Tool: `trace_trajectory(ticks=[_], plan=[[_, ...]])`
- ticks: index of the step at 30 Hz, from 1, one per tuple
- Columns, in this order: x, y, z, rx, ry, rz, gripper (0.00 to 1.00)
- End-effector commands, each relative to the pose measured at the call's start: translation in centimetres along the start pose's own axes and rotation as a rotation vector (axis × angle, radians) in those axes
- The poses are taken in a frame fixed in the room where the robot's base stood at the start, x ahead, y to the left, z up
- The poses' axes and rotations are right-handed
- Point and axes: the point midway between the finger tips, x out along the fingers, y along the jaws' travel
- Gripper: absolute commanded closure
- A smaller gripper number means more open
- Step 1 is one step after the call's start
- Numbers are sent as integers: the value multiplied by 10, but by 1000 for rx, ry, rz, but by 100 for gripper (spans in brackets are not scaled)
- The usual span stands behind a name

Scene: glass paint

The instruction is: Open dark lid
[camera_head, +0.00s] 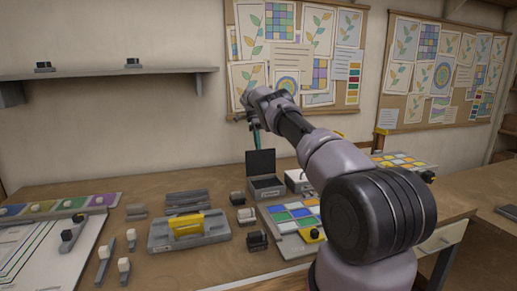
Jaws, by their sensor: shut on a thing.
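The dark lid (261,163) stands about upright at the back of a small grey box (267,188) on the workbench, and the box's dark inside shows in front of it. My gripper (257,146) comes down from above, with slim teal and dark fingers reaching the lid's top edge. It is small in the picture, and it looks shut on that edge. The exact contact is too small to make out.
A white box (299,181) stands close right of the grey box, partly behind my arm. A tray of coloured tiles (292,217) lies in front. A grey holder with a yellow block (187,224) is to the left. Small dark-topped pieces (246,216) stand between.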

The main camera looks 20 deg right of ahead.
Motion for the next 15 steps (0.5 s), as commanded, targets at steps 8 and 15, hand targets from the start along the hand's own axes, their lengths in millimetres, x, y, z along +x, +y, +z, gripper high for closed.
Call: trace_trajectory(ticks=[8,15], plan=[[1,-1,1,-2,-2,2,100],[1,-1,1,-2,-2,1,58]])
